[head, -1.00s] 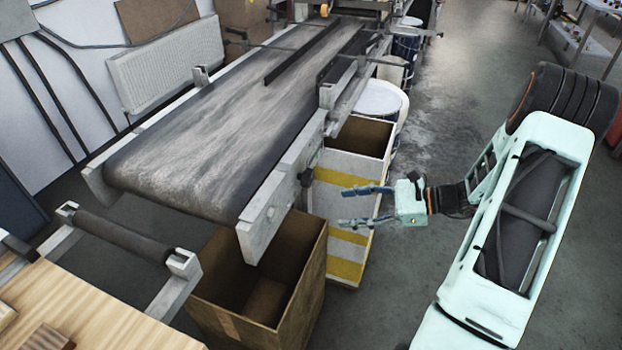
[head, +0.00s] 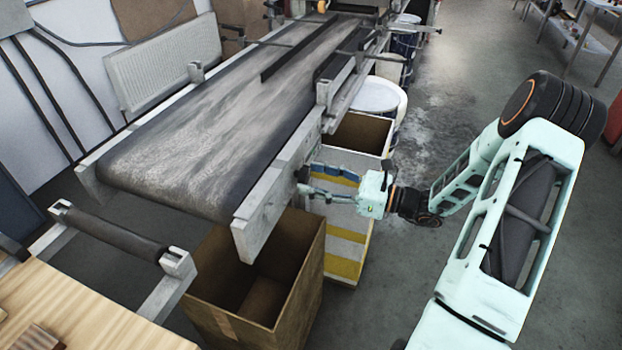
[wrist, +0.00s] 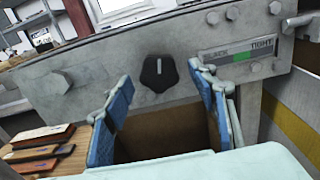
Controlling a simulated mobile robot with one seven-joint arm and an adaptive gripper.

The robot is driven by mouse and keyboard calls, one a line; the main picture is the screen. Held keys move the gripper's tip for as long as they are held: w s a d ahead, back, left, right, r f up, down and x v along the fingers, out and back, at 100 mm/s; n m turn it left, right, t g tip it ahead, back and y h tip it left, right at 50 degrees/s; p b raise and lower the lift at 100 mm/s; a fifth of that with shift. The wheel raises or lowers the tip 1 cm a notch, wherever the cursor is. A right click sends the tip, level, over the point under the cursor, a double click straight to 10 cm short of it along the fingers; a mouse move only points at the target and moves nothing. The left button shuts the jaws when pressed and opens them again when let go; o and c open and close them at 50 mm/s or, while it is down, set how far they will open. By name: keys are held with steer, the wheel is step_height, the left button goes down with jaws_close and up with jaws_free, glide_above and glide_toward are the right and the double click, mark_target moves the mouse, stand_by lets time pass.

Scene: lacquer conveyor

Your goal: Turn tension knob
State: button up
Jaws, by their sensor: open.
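The black tension knob (wrist: 159,73) sits on the grey side plate of the conveyor, with a pale mark pointing up. In the wrist view it lies ahead of and between my open fingers. My gripper (wrist: 160,100) has blue finger pads and holds nothing. A label reading "SLACK" and "TIGHT" with a green patch (wrist: 240,55) is on the plate right of the knob. In the head view my gripper (head: 318,182) reaches left with its fingertips close to the conveyor side (head: 270,198). The knob is partly hidden there, and contact cannot be told.
An open cardboard box (head: 312,262) stands under the conveyor's near end. A white and yellow bin (head: 349,247) stands below my gripper. A roller stand (head: 115,236) and wooden table (head: 85,315) are at lower left.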

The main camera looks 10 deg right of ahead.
steer(key=shift+w+a, duration=0.35)
steer(key=shift+a, duration=0.15)
steer(key=c, duration=1.2)
steer(key=shift+o, duration=0.2)
steer(key=shift+n, duration=0.4)
